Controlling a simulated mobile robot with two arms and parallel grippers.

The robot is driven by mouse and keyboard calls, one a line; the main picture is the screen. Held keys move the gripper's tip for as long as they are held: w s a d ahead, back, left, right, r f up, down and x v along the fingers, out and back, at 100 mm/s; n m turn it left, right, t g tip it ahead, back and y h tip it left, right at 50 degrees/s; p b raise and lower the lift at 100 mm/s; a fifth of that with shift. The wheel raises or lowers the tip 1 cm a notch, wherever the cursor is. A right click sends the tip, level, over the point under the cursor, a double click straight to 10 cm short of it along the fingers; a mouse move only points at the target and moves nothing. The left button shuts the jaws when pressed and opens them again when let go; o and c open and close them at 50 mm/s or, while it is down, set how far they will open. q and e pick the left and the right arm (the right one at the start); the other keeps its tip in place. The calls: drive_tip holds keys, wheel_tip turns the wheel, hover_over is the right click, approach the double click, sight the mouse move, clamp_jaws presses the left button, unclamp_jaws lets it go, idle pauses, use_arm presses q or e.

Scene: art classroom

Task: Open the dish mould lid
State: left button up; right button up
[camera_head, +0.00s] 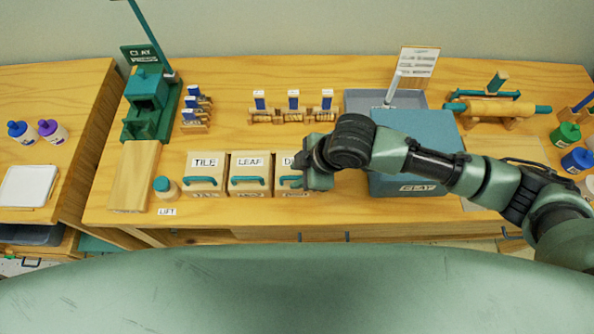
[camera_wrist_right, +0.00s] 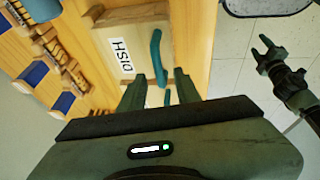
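The dish mould is a pale wooden box with a DISH label (camera_wrist_right: 122,57) and a teal handle (camera_wrist_right: 157,50) on its lid; the lid looks closed. In the head view the dish mould (camera_head: 290,188) is third in a row of moulds, partly hidden by my right gripper (camera_head: 304,177). In the right wrist view my right gripper (camera_wrist_right: 158,84) has its fingers apart, with the near end of the handle between them and gaps on both sides. My left gripper (camera_wrist_right: 263,50) shows at the right of the right wrist view, away from the moulds, its fingers apart and empty.
The leaf mould (camera_head: 250,168) and tile mould (camera_head: 205,172) stand left of the dish mould. A blue-grey clay box (camera_head: 425,140) stands close on its right, under my right forearm. Stamps on wooden racks (camera_head: 292,115) stand behind. A green clay press (camera_head: 148,95) is at left.

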drive_tip(key=shift+a+f, duration=0.15)
drive_tip(key=shift+f, duration=0.15)
clamp_jaws()
idle(1.3)
